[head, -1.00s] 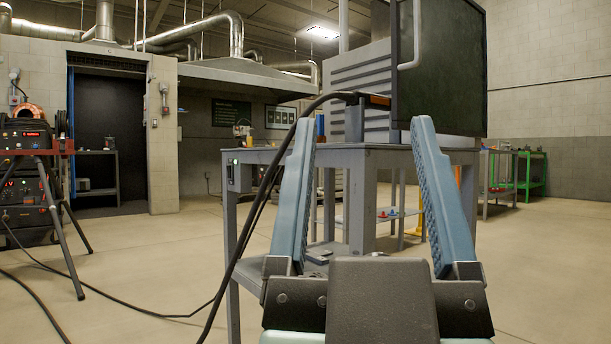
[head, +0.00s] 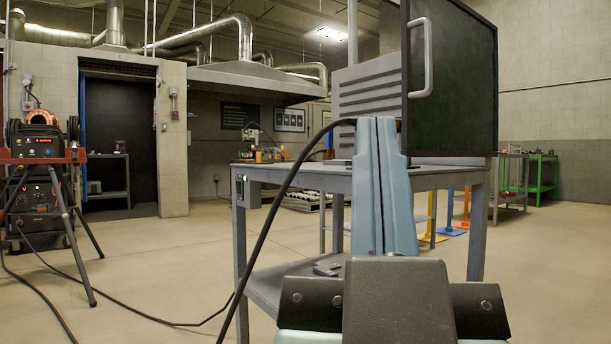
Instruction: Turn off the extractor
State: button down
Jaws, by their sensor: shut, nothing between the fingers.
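My gripper (head: 375,122) is shut and empty, its two blue fingers together and pointing up in front of the grey workbench. A grey slotted panel (head: 362,95), which looks like an extraction hood, stands at the back of the bench; a dark screen with a handle covers its right part. A small switch box (head: 241,188) is fixed at the bench's front left corner, left of my gripper and apart from it. A grey box with a red part (head: 174,104) is on the booth pillar at the left. Which switch belongs to the extractor, and its setting, I cannot tell.
The dark screen (head: 455,95) rises at the right. A welding machine (head: 42,150) on a stand is at the left. Open floor lies between them.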

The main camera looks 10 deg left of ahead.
notch_tip(320, 180, up, 27)
jog(key=p, duration=2.4)
jog(key=shift+f, duration=0.2)
